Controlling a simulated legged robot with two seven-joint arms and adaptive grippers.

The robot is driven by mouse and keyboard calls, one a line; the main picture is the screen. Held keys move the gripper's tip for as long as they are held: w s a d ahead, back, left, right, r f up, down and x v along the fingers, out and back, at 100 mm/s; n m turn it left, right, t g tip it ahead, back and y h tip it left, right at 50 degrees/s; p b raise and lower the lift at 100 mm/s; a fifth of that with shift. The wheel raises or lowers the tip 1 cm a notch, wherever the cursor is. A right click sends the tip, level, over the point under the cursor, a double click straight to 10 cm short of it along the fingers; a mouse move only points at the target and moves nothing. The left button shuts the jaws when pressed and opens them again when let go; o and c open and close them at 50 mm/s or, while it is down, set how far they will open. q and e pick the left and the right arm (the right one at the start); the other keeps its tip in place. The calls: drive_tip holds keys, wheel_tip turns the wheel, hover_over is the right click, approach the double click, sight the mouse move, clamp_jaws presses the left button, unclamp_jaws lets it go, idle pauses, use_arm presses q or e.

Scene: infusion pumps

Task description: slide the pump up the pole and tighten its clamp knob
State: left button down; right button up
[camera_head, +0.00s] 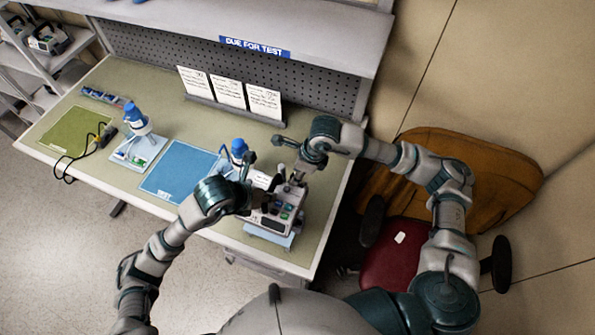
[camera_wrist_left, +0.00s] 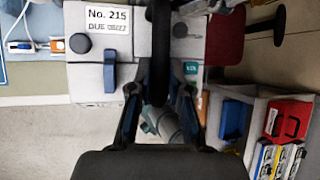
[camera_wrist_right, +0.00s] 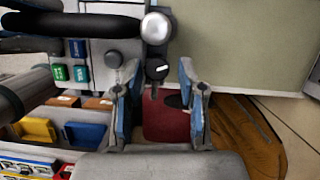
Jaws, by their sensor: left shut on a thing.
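The pump (camera_head: 268,218) is a pale box with green and blue buttons near the bench's right end. In the left wrist view its face (camera_wrist_left: 100,88) bears a "No. 215" label and a blue lever. My left gripper (camera_head: 254,198) is shut on the pump's black handle (camera_wrist_left: 161,45). In the right wrist view a round silver end, seemingly the pole's top (camera_wrist_right: 156,27), stands beside the pump. A black knob (camera_wrist_right: 157,68) lies just below it, between the fingertips of my open right gripper (camera_wrist_right: 158,78). Contact with the knob is not clear. The lower pole is hidden.
A blue mat (camera_head: 178,172), a green mat (camera_head: 75,133) and a blue-capped bottle (camera_head: 136,118) occupy the bench's left and middle. Cards (camera_head: 230,92) stand at the back. A red chair (camera_head: 393,252) is close on the right. Bins (camera_wrist_right: 85,133) show below the pump.

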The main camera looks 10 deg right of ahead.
use_arm(q)
drive_tip(key=shift+r, duration=0.15)
use_arm(e)
drive_tip(key=shift+r, duration=3.05)
use_arm(q)
drive_tip(key=c, duration=1)
unclamp_jaws()
use_arm(e)
drive_tip(key=shift+s, duration=0.1)
use_arm(q)
drive_tip(key=v, duration=1.1)
drive_tip(key=shift+a+r, duration=0.3)
drive_tip(key=shift+s, duration=0.1)
